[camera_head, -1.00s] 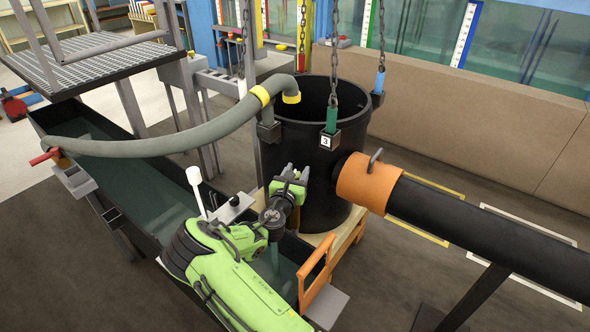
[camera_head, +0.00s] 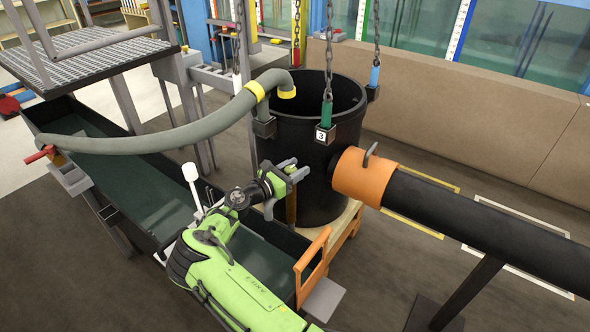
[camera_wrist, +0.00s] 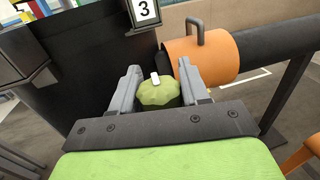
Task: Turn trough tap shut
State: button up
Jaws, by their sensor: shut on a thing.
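A green faceted knob (camera_wrist: 158,94) with a white mark on top sits between the fingers of my gripper (camera_wrist: 159,72) in the wrist view. The fingers are shut on it, one on each side. In the head view my gripper (camera_head: 292,170) is at the near side of a black tank (camera_head: 335,190). The knob is hidden or too small to tell there. The long dark trough (camera_head: 38,112) runs below my arm and holds greenish water. A red handle (camera_head: 40,153) shows at the trough's left side, away from my gripper.
An orange collar (camera_head: 362,175) and black pipe (camera_head: 480,225) are right of my gripper. Chains hang above the tank, with a tag marked 3 (camera_head: 321,135). A grey hose (camera_head: 150,140) crosses the trough. An orange rail (camera_head: 311,265) stands near my arm.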

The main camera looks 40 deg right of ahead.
dwell(0.3)
jog(key=o, duration=0.9)
jog(key=shift+o, duration=0.2)
jog(key=s+a+p, duration=0.2)
jog(key=a+p, duration=0.1)
jog(key=a, duration=1.2)
jog(key=shift+a, duration=0.3)
jog(key=s+d+r+m+g+y+p, duration=0.3)
jog(key=s+r+m+g+y+p, duration=0.1)
jog(key=s+r+m+y, duration=0.55)
jog(key=s+a+r+m+t+y+p, duration=0.3)
jog(key=s+a+r+m+y, duration=0.1)
jog(key=s+a+r, duration=0.3)
jog(key=s+a+r+m+t+y+p, duration=0.3)
jog(key=s+a+r+m, duration=0.3)
jog(key=s+r, duration=0.5)
jog(key=s+t+y, duration=0.1)
jog(key=s, duration=0.3)
jog(key=shift+s+a+r+p, duration=0.2)
jog(key=shift+a+r+p, duration=0.15)
